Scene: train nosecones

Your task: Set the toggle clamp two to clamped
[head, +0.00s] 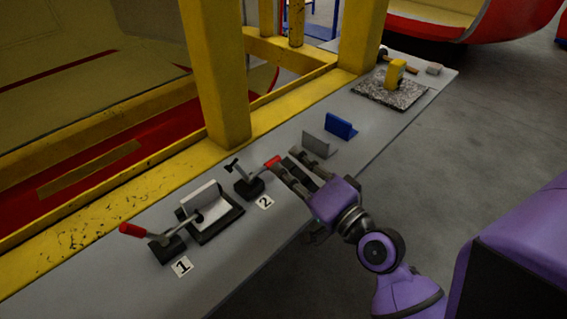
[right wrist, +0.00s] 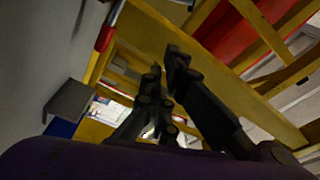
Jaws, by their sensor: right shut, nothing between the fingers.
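Toggle clamp two (head: 249,187) stands on the grey bench behind the label "2". Its lever slants up to the right and ends in a red grip (head: 273,161). Its black-tipped arm rises at upper left, clear of the bench. My right gripper (head: 287,161) is shut and empty, its fingertips just right of the red grip; I cannot tell whether they touch. In the right wrist view the fingers (right wrist: 164,62) point upward, with a red grip (right wrist: 106,36) to their left. My left gripper is not in view.
Toggle clamp one (head: 167,247), with its red handle to the left, stands beside a black fixture (head: 214,222) with a grey plate. Grey (head: 318,146) and blue (head: 341,126) brackets stand behind my gripper. A yellow post (head: 217,80) and rail line the bench's far side.

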